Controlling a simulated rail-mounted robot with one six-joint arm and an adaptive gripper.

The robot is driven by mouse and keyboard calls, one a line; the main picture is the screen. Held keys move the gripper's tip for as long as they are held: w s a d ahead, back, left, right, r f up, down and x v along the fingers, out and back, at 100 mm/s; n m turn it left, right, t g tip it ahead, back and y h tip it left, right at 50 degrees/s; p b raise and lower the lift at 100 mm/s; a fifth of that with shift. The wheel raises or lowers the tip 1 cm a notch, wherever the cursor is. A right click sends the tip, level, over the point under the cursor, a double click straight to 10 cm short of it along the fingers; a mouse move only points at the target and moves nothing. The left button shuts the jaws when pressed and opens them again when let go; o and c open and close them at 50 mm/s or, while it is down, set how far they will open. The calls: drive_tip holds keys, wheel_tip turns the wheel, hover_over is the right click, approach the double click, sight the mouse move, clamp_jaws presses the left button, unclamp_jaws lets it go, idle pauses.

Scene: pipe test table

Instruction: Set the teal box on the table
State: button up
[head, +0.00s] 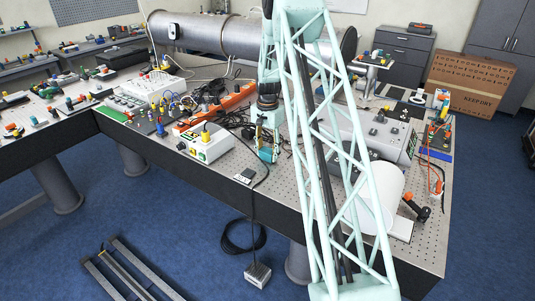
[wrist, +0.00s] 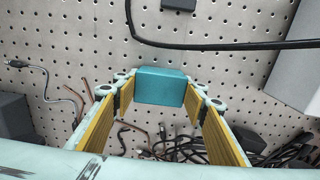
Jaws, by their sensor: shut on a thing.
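The teal box (wrist: 161,87) is between the two fingertips of my gripper (wrist: 162,92) in the wrist view. The fingers, with yellow inner faces, are shut on its left and right sides. In the head view my gripper (head: 268,143) points down over the perforated metal table (head: 240,170), near its front edge. The teal box shows small at the fingertips (head: 266,155), partly hidden by them. I cannot tell whether its underside touches the table.
A black cable (wrist: 215,46) crosses the table beside the box. Tangled cables (wrist: 190,148) lie on the other side. A large grey instrument (head: 385,135) stands to the right. Bare table shows around the box.

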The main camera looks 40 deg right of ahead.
sight(267, 150)
drive_tip(key=shift+f, duration=0.15)
drive_tip(key=o, duration=0.9)
wheel_tip(267, 150, up, 12)
drive_tip(key=shift+r, duration=0.15)
idle(0.4)
idle(0.6)
